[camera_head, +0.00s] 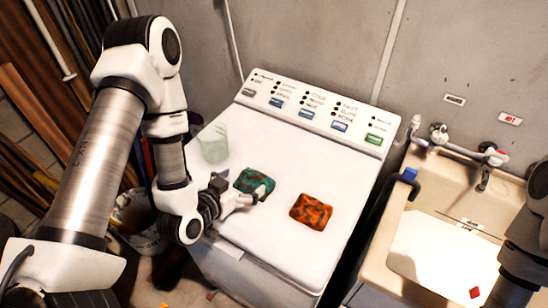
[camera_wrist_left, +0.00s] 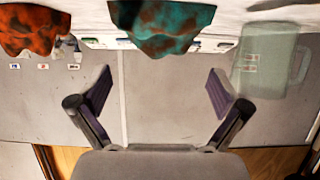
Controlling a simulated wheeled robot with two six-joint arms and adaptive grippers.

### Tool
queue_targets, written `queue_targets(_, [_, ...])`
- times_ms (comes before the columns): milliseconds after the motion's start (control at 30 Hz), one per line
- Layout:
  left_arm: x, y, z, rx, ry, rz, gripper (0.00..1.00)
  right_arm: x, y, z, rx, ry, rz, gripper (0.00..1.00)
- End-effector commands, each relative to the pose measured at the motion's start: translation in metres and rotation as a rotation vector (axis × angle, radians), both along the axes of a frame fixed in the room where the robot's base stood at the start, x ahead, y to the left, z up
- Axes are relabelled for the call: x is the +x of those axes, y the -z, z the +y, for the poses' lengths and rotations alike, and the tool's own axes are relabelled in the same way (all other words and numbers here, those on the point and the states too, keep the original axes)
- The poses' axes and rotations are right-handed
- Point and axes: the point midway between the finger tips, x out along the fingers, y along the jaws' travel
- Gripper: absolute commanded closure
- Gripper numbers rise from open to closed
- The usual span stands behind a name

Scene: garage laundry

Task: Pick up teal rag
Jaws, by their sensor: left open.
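The teal rag (camera_head: 254,181), stained with brown, lies crumpled on the white top of the washing machine (camera_head: 297,165). My left gripper (camera_head: 246,194) is at the rag's near edge, low over the machine top. In the left wrist view the gripper (camera_wrist_left: 158,95) is open and empty, its two fingers spread wide. The teal rag (camera_wrist_left: 162,25) shows there at the top, centred beyond the fingertips. I cannot tell whether a finger touches it. My right gripper is not in view.
An orange rag (camera_head: 311,211) lies right of the teal one. A translucent jug (camera_head: 213,143) stands on the machine's left side. The control panel (camera_head: 318,110) rises at the back. A sink (camera_head: 440,245) with taps stands at the right.

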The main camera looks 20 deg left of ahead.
Motion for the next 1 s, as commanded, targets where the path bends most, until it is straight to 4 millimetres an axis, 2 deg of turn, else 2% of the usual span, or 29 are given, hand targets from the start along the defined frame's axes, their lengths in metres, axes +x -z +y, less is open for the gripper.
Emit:
queue_targets(100, [0.010, 0.013, -0.002, 0.001, 0.002, -0.006, 0.00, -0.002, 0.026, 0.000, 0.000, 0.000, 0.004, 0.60])
queue_targets(233, [0.020, 0.016, -0.003, -0.001, 0.000, -0.004, 0.00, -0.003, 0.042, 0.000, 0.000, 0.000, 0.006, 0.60])
queue_targets(300, [0.024, 0.014, -0.003, 0.001, 0.000, -0.001, 0.00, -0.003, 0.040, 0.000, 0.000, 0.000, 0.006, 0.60])
queue_targets(400, [0.037, 0.013, -0.005, 0.004, 0.002, 0.000, 0.00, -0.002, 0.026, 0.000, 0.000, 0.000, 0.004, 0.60])
queue_targets(500, [0.055, 0.021, -0.007, 0.003, 0.003, 0.001, 0.00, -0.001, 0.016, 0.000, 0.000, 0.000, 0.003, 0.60])
queue_targets(600, [0.067, 0.029, -0.008, 0.001, 0.000, 0.002, 0.00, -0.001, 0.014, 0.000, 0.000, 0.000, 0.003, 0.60])
queue_targets(833, [0.070, 0.032, -0.008, -0.001, -0.002, 0.002, 0.00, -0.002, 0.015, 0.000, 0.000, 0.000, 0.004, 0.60])
queue_targets(967, [0.070, 0.032, -0.008, -0.001, -0.002, 0.002, 0.46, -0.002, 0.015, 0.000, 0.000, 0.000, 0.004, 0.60])
queue_targets(1000, [0.069, 0.032, -0.008, -0.001, -0.002, 0.002, 0.60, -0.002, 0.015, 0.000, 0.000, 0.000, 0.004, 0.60])
